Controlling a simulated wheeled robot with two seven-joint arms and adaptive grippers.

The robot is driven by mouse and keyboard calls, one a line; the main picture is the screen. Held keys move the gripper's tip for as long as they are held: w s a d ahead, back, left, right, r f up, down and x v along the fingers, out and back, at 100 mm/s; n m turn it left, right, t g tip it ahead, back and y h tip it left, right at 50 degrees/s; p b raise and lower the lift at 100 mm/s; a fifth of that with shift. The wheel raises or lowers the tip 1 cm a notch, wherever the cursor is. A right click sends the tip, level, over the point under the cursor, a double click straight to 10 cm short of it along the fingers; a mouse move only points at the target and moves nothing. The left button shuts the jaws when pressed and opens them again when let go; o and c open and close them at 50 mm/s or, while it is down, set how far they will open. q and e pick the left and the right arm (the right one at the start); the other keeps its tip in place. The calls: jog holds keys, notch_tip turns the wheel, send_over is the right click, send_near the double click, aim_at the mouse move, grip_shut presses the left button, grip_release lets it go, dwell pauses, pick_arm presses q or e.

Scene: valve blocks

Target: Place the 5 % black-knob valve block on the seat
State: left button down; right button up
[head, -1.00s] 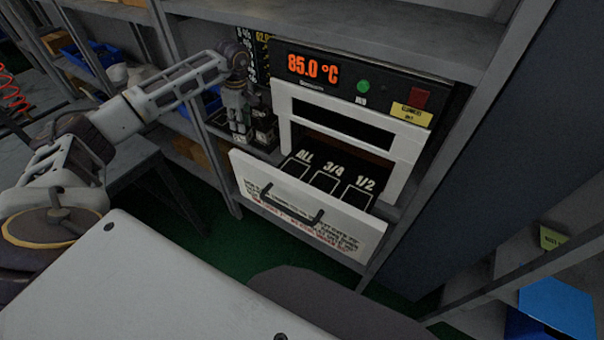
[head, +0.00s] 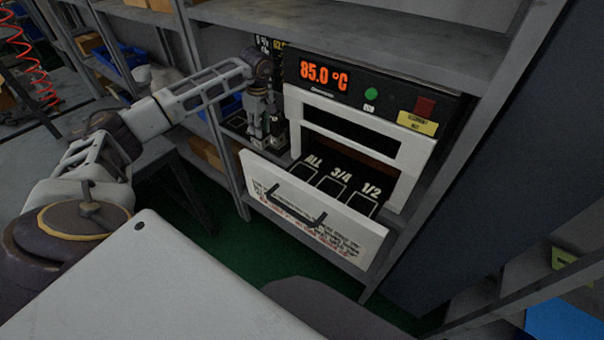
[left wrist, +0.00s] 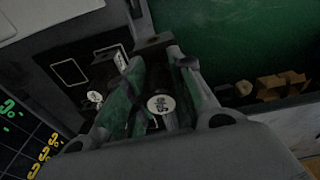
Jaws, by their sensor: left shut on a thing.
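My left gripper (head: 258,132) reaches down into the narrow shelf bay left of the oven. In the left wrist view its fingers (left wrist: 165,90) are closed around a dark valve block with a round white label (left wrist: 161,104), which seems to read 5 %. The block's body is mostly hidden by the fingers. A second dark block with a round white label (left wrist: 95,97) stands close beside it. A white-outlined dark square (left wrist: 70,71) lies beyond that block; whether it is the seat I cannot tell. My right gripper is out of view.
The oven (head: 370,95) shows 85.0 °C. Its open drawer (head: 315,215) has outlined squares marked ALL, 3/4 and 1/2. A shelf upright (head: 213,130) stands close left of the gripper. Cardboard boxes (left wrist: 280,85) show beyond the fingers.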

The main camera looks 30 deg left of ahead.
pick_arm(q)
jog(key=shift+d+r, duration=0.1)
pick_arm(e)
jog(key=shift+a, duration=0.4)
pick_arm(q)
jog(key=shift+m, duration=0.3)
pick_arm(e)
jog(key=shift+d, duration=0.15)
pick_arm(q)
jog(key=shift+d, duration=0.45)
jog(key=s+d+p, duration=0.1)
jog(key=d+p, duration=0.3)
jog(key=d, duration=1.3)
jog(key=shift+s+p, duration=0.2)
jog(key=shift+p, duration=0.1)
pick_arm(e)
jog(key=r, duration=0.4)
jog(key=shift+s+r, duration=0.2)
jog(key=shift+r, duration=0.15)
